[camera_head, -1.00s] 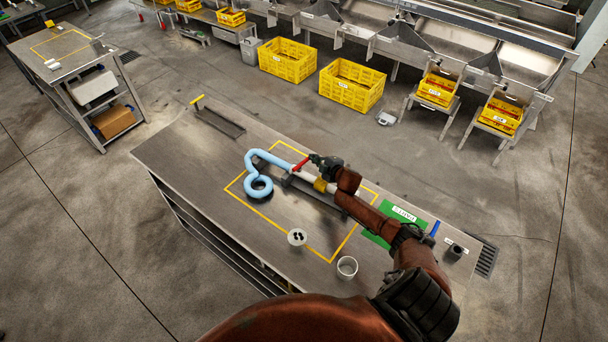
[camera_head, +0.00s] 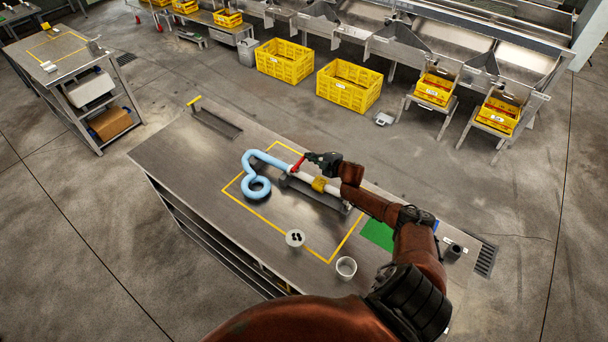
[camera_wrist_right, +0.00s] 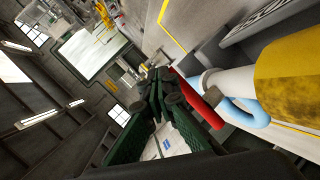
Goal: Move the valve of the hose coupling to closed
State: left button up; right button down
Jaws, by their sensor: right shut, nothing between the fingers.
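The hose coupling is a pale pipe (camera_head: 330,190) with a yellow band, lying on a grey holder on the bench, with a light-blue hose (camera_head: 257,188) curling off its left end. Its red valve lever (camera_head: 298,164) stands out near the joint of hose and pipe, angled across the pipe; it also shows in the right wrist view (camera_wrist_right: 200,99). My right gripper (camera_head: 309,156) is shut and empty, its dark fingertips right beside the lever's far end. I cannot tell whether they touch it. My left gripper is not in view.
The bench (camera_head: 180,150) carries a yellow outline around the coupling. A white cup (camera_head: 346,267) and a round white dish with dark pieces (camera_head: 295,238) stand near its front edge. A green mat (camera_head: 378,235) lies under my right arm. The bench's left part is mostly clear.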

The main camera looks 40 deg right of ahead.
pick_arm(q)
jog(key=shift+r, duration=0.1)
pick_arm(e)
jog(key=shift+a, duration=0.15)
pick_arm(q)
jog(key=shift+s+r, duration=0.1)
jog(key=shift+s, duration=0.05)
pick_arm(e)
jog(key=s+d+r, duration=0.6)
jog(key=d, duration=0.2)
jog(key=shift+d, duration=0.3)
dwell(0.5)
jog(key=shift+s+r, duration=0.1)
